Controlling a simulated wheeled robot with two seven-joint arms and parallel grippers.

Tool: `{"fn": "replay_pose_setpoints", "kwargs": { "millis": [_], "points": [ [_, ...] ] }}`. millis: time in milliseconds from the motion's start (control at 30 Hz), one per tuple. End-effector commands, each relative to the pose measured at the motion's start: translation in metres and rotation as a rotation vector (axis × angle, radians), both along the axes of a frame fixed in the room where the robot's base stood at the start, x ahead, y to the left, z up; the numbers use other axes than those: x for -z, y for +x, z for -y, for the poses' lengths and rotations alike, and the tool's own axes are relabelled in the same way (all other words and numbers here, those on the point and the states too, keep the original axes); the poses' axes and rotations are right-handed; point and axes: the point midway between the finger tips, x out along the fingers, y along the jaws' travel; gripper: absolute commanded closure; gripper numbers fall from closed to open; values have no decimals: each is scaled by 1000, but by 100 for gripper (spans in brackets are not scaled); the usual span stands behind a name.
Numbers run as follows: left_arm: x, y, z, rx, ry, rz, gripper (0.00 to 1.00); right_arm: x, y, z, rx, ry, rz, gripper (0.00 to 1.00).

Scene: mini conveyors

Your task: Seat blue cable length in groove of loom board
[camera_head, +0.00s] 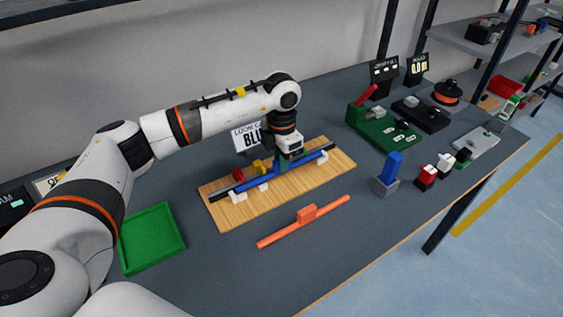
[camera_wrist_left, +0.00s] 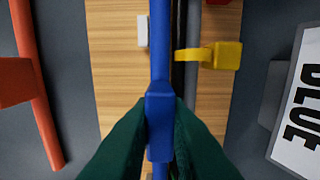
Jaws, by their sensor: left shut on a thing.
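The blue cable length (camera_head: 250,185) lies along the wooden loom board (camera_head: 225,217) in the head view. My left gripper (camera_head: 281,166) is shut on the blue block at the cable's middle. In the left wrist view, the green fingertips (camera_wrist_left: 160,125) close on that block, and the blue cable (camera_wrist_left: 159,45) runs parallel to a black strip (camera_wrist_left: 178,35) on the board, just beside it. Whether that strip is the groove, and whether the cable touches the board, I cannot tell. The gripper hides part of the board's middle. My right gripper is not in view.
A yellow clip (camera_wrist_left: 226,56) reaches over the black strip; white pegs (camera_wrist_left: 142,31) stand on the board. An orange cable (camera_head: 300,223) lies in front. A green tray (camera_head: 150,238) is left, a blue-topped grey block (camera_head: 384,187) right. A sign (camera_head: 246,138) stands behind.

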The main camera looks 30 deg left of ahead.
Motion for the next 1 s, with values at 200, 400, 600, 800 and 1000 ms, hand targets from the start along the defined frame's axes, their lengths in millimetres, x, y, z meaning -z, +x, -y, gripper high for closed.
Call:
{"fn": "replay_pose_setpoints", "kwargs": {
  "millis": [200, 400, 600, 800, 1000],
  "points": [
    [12, 0, 0, 1, 0, 1, 100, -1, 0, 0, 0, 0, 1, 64],
    [15, 0, 0, 1, 1, 1, 100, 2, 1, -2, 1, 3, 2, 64],
    [15, 0, 0, 1, 1, 1, 64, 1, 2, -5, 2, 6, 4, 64],
    [15, 0, 0, 0, 1, 1, 64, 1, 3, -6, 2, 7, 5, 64],
    [5, 0, 0, 1, 0, 2, 64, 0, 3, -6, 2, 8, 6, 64]
  ]
}}
